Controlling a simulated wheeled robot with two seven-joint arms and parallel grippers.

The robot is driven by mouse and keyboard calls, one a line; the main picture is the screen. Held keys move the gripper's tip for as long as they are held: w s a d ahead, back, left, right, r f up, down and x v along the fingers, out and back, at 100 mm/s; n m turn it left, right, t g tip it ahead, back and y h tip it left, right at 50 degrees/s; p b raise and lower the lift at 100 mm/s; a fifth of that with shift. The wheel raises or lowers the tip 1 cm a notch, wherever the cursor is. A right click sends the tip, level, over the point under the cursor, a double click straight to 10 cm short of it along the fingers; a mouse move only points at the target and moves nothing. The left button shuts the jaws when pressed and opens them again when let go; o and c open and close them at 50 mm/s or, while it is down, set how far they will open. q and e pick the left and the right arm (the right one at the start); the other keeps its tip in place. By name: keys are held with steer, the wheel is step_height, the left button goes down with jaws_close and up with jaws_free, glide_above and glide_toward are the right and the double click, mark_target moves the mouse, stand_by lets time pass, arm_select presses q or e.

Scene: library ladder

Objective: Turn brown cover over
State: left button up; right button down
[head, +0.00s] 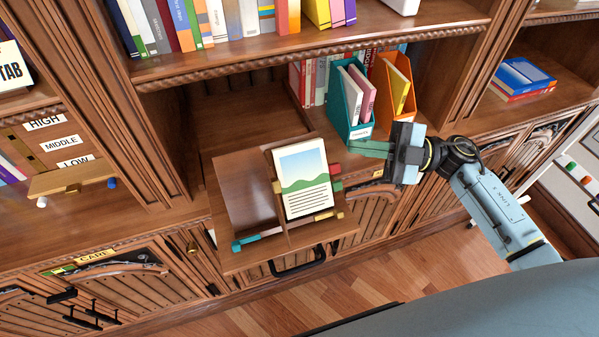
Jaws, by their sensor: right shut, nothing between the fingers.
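A brown panel, which looks like the brown cover (248,190), stands at the left half of a slanted brown stand (232,262) in the head view. Beside it on the right, a page (302,178) with a landscape picture and lines of text faces up. I cannot tell exactly how cover and stand join. My right gripper (352,147) comes in from the right, with its fingers shut and empty. It is to the right of the page, apart from it, in front of the teal file holder. My left gripper is not in view.
A teal file holder (344,112) and an orange one (385,85) stand on the shelf behind my right gripper. Small coloured pieces lie along the stand's lower edge (262,236), with a black handle (298,264) below. Wooden floor (365,292) is clear in front.

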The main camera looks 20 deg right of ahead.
steer(key=s+a+n+g+p, duration=0.1)
steer(key=s+a+n+g, duration=0.1)
steer(key=a, duration=0.4)
steer(key=s+a+n+g+h+p, duration=0.1)
steer(key=a+n+g+p, duration=0.1)
steer(key=a, duration=0.5)
steer(key=shift+s+a+r+g, duration=0.3)
steer(key=shift+s+g, duration=0.1)
steer(key=shift+g, duration=0.5)
